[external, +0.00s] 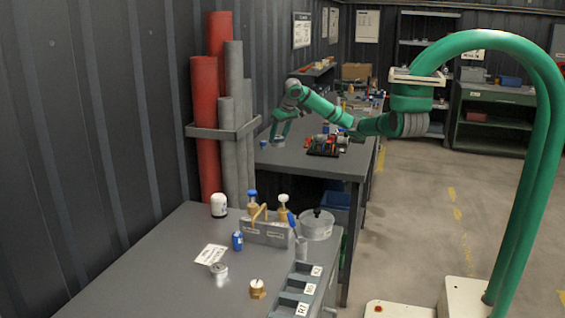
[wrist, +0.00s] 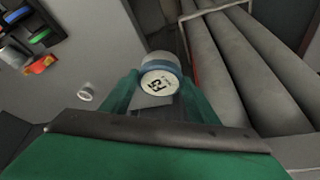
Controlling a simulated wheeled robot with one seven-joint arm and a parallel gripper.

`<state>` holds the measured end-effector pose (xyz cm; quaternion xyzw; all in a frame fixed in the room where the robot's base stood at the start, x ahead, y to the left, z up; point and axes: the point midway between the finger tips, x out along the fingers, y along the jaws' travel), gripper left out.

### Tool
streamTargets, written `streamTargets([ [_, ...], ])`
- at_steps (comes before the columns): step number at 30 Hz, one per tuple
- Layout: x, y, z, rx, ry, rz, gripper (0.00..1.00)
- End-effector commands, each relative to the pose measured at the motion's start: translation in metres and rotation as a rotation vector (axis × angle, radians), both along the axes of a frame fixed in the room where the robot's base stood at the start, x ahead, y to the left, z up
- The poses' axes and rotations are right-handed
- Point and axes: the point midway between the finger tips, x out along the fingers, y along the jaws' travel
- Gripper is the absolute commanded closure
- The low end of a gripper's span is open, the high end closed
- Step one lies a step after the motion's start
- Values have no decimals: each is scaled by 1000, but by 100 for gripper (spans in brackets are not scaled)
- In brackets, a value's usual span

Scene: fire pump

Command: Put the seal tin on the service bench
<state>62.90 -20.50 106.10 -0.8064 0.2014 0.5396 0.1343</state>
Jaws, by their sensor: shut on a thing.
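My gripper (wrist: 158,100) is shut on a round tin (wrist: 160,77) with a pale side, a blue band and a white label with dark print on its end. I take it for the seal tin. In the external view my gripper (external: 279,140) is in the air by the left edge of the far grey bench (external: 300,160), close to the upright pipes. The tin cannot be clearly made out there. A nearer grey bench (external: 150,265) fills the lower left. I cannot tell which bench is the service bench.
Red and grey pipes (external: 205,130) stand in a wall rack left of the far bench. A tray of coloured parts (external: 325,145) lies on that bench. The near bench holds a blue can (external: 237,241), a silver tin (external: 219,272) and a compartment tray (external: 297,290). Its left front is clear.

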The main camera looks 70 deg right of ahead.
Motion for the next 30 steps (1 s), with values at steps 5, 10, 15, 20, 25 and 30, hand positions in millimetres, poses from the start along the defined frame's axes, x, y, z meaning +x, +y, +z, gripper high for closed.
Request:
streamTargets([
  [5, -21, -73, 3, 0, -1, -164, 72],
  [10, -38, -114, 5, 0, 0, -258, 72],
  [15, -45, -129, 6, -1, -1, -295, 72],
  [20, -43, -131, 5, 0, -1, -298, 72],
  [25, -21, -141, -7, 6, 1, -299, 72],
  [30, 6, -156, -19, 5, -2, -296, 72],
])
